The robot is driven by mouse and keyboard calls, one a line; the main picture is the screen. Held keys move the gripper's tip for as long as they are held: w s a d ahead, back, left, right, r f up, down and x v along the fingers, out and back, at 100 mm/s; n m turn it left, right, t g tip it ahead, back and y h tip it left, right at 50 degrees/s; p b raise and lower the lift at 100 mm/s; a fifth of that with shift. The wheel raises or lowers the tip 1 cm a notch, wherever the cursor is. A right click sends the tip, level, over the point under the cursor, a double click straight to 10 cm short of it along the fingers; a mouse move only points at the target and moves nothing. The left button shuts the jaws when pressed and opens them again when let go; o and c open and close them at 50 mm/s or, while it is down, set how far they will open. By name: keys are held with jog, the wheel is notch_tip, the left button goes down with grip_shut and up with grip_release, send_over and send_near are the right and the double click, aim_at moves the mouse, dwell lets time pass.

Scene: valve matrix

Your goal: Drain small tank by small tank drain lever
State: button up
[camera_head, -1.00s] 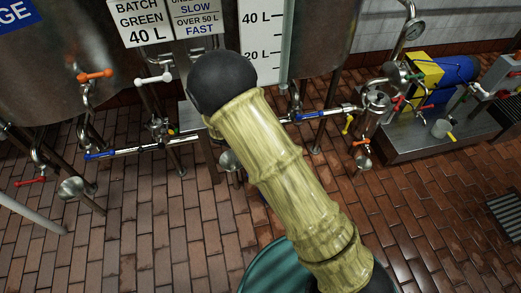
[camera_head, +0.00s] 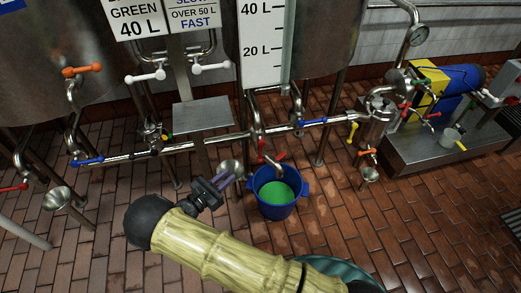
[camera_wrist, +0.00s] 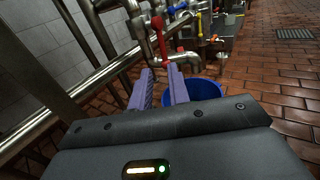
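The small tank (camera_head: 318,45) stands at the upper middle in the head view, with a white level gauge (camera_head: 263,40) at its front. Below it, a small red lever (camera_head: 266,157) sits on the drain pipe above a blue bucket (camera_head: 278,209) holding green liquid. My gripper (camera_head: 230,177) is low, just left of the bucket and lever, pointing right. In the wrist view its two purple-grey fingers (camera_wrist: 161,72) are parted and nothing shows between them. Red handle parts (camera_wrist: 157,23) and pipework lie beyond the fingertips, apart from them. The bucket (camera_wrist: 205,90) is at right, partly hidden.
A horizontal pipe with blue levers (camera_head: 312,122) runs behind my gripper. A large tank with an orange lever (camera_head: 82,71) stands at left. A pump platform (camera_head: 425,150) is at right. Brick floor is open in front.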

aim_at(260, 150)
jog(key=b+x, duration=0.5)
jog(key=x, duration=1.2)
jog(key=shift+w+d, duration=0.1)
jog(key=shift+d, duration=0.1)
grip_shut()
